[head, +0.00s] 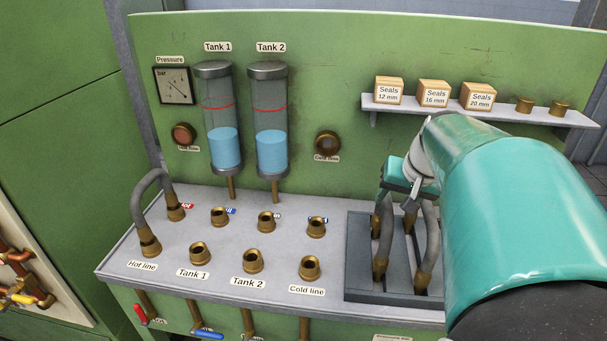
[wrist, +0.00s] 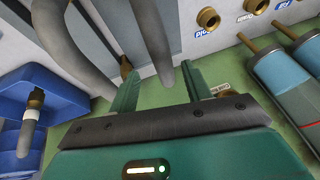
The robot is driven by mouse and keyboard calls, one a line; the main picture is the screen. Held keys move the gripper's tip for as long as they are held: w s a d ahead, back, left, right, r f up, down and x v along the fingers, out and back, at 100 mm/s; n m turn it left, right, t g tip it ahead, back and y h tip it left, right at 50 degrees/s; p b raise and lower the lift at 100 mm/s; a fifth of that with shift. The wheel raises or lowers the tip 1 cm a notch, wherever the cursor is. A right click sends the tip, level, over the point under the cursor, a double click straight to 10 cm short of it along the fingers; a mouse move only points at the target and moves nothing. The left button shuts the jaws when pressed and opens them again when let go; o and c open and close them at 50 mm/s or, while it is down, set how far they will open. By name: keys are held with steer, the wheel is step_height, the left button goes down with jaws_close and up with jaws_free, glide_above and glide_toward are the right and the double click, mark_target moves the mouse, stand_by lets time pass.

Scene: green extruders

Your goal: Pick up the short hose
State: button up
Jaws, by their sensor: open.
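Two grey hoses with brass ends stand in the dark grey rack (head: 360,285) at the right of the bench: a left hose (head: 386,238) and a right hose (head: 432,240). I cannot tell for certain which is the short hose. My gripper (head: 398,188) is at the top of these hoses in the head view and partly hides them. In the wrist view my gripper (wrist: 157,70) is open, and a grey hose (wrist: 150,32) runs between its two green fingers, with room on both sides. Another thicker grey hose (wrist: 62,45) lies to the left of the fingers.
A curved grey hose (head: 140,193) joins two brass fittings at the Hot line. Several open brass fittings stand on the grey bench (head: 225,262). A shelf (head: 480,113) with seal boxes is behind my arm. A blue bin (wrist: 65,88) shows in the wrist view.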

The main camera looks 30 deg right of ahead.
mark_target(389, 203)
steer(key=x, duration=0.4)
steer(key=shift+w+f, duration=0.2)
steer(key=shift+w, duration=0.2)
jaws_close()
